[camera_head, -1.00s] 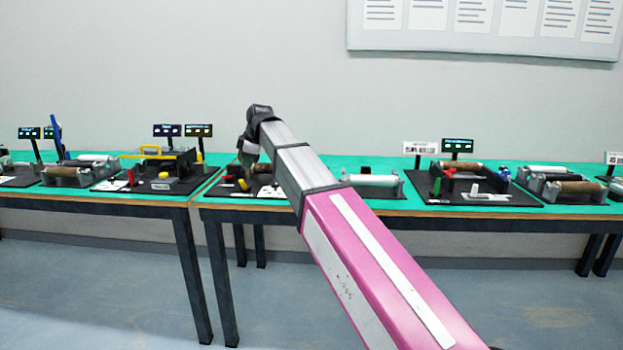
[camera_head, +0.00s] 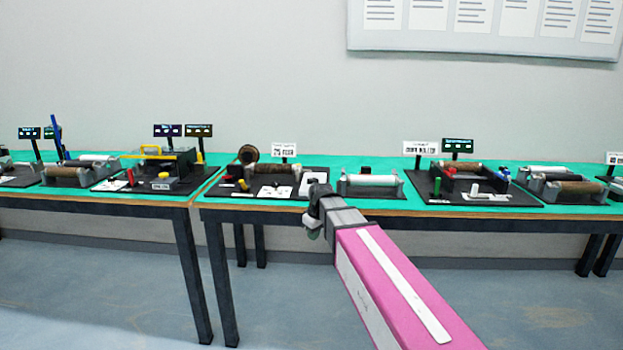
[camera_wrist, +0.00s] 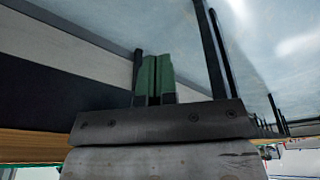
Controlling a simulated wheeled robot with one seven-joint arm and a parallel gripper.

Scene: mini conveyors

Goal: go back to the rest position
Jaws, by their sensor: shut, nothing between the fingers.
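My gripper (camera_head: 313,230) is at the end of my pink and grey arm, in the middle of the head view. It hangs in front of the table's front edge and looks small and dark there. In the wrist view its two green fingers (camera_wrist: 154,80) stand side by side, pressed together with nothing between them. Behind the fingers the wrist view shows the pale floor and dark table legs.
A green-topped table (camera_head: 330,205) carries several mini conveyors, among them one with a white roller (camera_head: 369,181) and a black board with a brown roller (camera_head: 464,167). Another table (camera_head: 85,194) stands at the left. The floor (camera_head: 110,290) in front is clear.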

